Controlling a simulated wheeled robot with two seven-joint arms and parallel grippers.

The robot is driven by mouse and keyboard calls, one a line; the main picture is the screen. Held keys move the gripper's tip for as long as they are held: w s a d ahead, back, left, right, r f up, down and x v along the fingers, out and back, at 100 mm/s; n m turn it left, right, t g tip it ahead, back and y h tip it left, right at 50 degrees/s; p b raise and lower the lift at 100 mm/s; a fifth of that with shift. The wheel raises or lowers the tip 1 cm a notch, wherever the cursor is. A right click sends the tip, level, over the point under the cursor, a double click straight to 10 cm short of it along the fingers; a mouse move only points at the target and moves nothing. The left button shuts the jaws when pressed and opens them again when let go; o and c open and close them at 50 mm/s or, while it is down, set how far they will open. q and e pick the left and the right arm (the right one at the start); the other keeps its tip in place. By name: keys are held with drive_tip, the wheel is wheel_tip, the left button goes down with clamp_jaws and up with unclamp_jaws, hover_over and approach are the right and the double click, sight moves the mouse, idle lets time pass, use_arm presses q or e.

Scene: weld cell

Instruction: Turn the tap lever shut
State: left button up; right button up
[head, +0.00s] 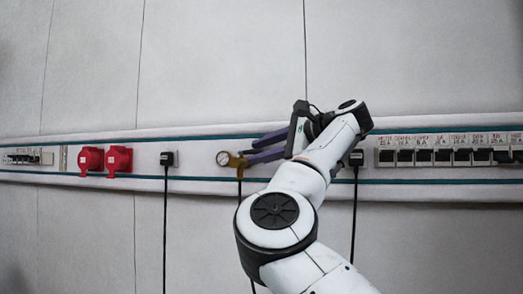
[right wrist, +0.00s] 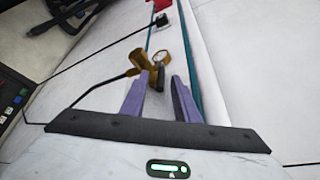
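The brass tap (head: 237,162) is on the wall rail in the head view, with a round pale-faced gauge (head: 223,158) at its left and a dark hose hanging below. In the right wrist view the tap (right wrist: 139,59) is just beyond the fingertips. A dark lever-like piece (right wrist: 159,78) lies between the finger ends; I cannot tell whether either finger touches it. My right gripper (head: 251,151) has its two purple fingers spread apart, pointing left at the tap. It also shows open in the right wrist view (right wrist: 163,76). My left gripper is not in view.
Two red sockets (head: 104,160) and a black plug (head: 167,158) with a hanging cable are left of the tap. Another plug (head: 356,158) and a row of black switches (head: 440,156) are to the right. The wall above the rail is bare.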

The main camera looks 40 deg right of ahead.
clamp_jaws()
drive_tip(key=shift+w+d+n+y, duration=0.1)
drive_tip(key=shift+d+n+y, duration=0.25)
drive_tip(key=shift+n+y, duration=0.45)
unclamp_jaws()
drive_tip(key=b+v, duration=0.2)
drive_tip(key=v, duration=0.8)
drive_tip(key=shift+r, duration=0.2)
